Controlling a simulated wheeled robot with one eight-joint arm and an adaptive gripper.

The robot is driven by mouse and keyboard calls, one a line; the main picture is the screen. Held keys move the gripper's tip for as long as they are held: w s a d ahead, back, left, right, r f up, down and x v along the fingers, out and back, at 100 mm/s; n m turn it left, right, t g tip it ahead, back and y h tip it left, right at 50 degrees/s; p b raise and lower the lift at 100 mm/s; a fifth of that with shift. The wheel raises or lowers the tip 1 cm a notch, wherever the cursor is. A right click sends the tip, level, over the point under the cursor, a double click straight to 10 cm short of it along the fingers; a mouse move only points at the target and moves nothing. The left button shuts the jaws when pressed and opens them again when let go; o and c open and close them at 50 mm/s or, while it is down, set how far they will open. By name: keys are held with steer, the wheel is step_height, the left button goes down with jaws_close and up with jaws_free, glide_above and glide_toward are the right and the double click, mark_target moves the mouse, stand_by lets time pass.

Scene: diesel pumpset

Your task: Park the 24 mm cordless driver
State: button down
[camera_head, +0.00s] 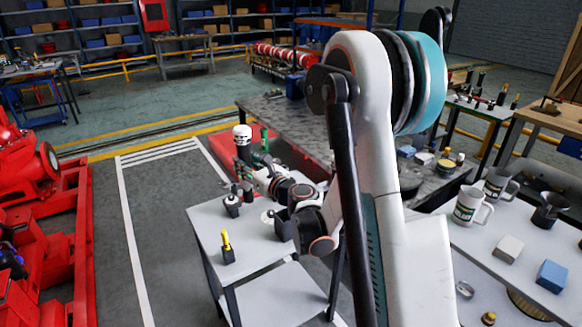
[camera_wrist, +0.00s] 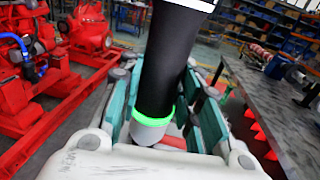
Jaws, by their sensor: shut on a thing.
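The cordless driver (camera_wrist: 170,65) is a thick black cylinder with a glowing green ring and a white end. In the wrist view it fills the space between the teal fingers of my gripper (camera_wrist: 158,85), which is shut on it. In the head view the driver's white-and-black top (camera_head: 242,134) stands above my gripper (camera_head: 250,158), roughly upright. A dark lower part (camera_head: 248,189) shows beneath the fingers, above the far edge of a grey trolley top (camera_head: 262,262). I cannot tell whether it touches anything there.
On the trolley stand a dark holder with a pale top (camera_head: 232,205), a yellow-handled tool in a dark block (camera_head: 227,248) and a dark box (camera_head: 284,226). A long dark bench (camera_head: 290,125) lies behind. Red pump machinery (camera_head: 40,220) is at left; the floor between is clear.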

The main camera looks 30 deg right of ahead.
steer(key=s+d+n+g+y, duration=0.1)
steer(key=s+d+n+y, duration=0.1)
steer(key=s+d, duration=0.4)
steer(key=d+y, duration=0.1)
steer(key=d, duration=0.3)
steer(key=shift+s+d+f+y, duration=0.15)
steer(key=shift+d+f+y, duration=0.1)
steer(key=shift+f+y, duration=0.1)
steer(key=shift+f, duration=0.15)
step_height(320, 180, down, 13)
steer(key=b, duration=0.8)
steer(key=shift+f, duration=0.8)
stand_by(1.4)
steer(key=c, duration=1.1)
jaws_free()
